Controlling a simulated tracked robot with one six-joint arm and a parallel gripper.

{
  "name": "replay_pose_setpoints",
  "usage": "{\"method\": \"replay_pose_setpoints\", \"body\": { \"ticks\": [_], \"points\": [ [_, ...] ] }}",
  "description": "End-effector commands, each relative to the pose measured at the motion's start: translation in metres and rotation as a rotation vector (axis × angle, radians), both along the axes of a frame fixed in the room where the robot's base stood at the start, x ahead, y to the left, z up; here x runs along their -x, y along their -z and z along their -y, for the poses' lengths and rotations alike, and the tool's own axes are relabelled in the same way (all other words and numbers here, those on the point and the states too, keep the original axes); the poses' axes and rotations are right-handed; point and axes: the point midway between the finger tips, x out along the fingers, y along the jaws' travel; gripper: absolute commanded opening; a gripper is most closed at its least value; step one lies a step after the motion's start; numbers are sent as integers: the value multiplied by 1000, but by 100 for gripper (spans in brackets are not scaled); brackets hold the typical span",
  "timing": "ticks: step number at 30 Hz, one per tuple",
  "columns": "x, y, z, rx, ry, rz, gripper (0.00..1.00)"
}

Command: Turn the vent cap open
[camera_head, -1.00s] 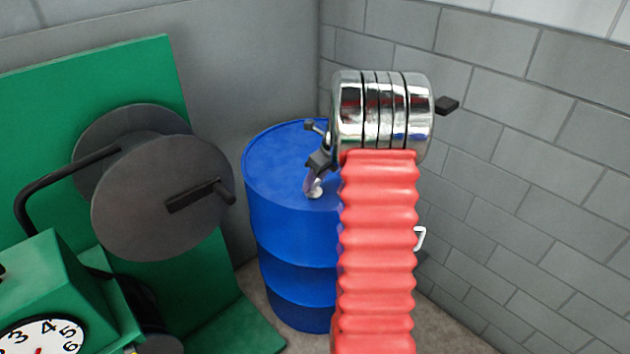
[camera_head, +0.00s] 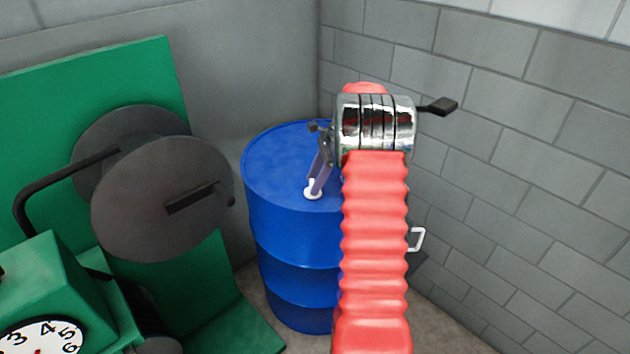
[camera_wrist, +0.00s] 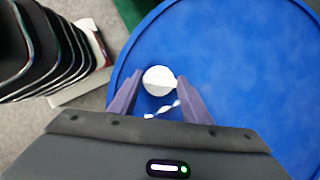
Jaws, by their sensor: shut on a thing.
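The white vent cap (camera_head: 312,194) sits on top of the blue drum (camera_head: 268,165), near its right front edge in the head view. In the wrist view the cap (camera_wrist: 159,79) shows as a pale round disc. My gripper (camera_head: 316,181) points down onto the cap, and its purple-grey fingers (camera_wrist: 160,82) stand on either side of the disc, shut on it. The underside of the cap and its seat are hidden. A small white twisted shape (camera_wrist: 163,108) shows between the fingers; I cannot tell what it is.
A green machine (camera_head: 60,280) with a dial, a dark grey reel (camera_head: 150,200) and a crank stands left of the drum. Grey block walls (camera_head: 520,120) close the corner behind and to the right. Dark curved ribs (camera_wrist: 40,50) show at the left of the wrist view.

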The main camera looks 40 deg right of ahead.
Motion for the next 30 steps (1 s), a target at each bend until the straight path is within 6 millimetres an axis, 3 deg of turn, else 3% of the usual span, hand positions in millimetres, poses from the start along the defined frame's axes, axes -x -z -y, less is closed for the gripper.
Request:
{"method": "replay_pose_setpoints", "body": {
  "ticks": [15, 30],
  "points": [
    [-5, 0, 1, 2, -451, 1, 21],
    [-5, -1, 2, 3, -601, 2, 21]
  ]
}}
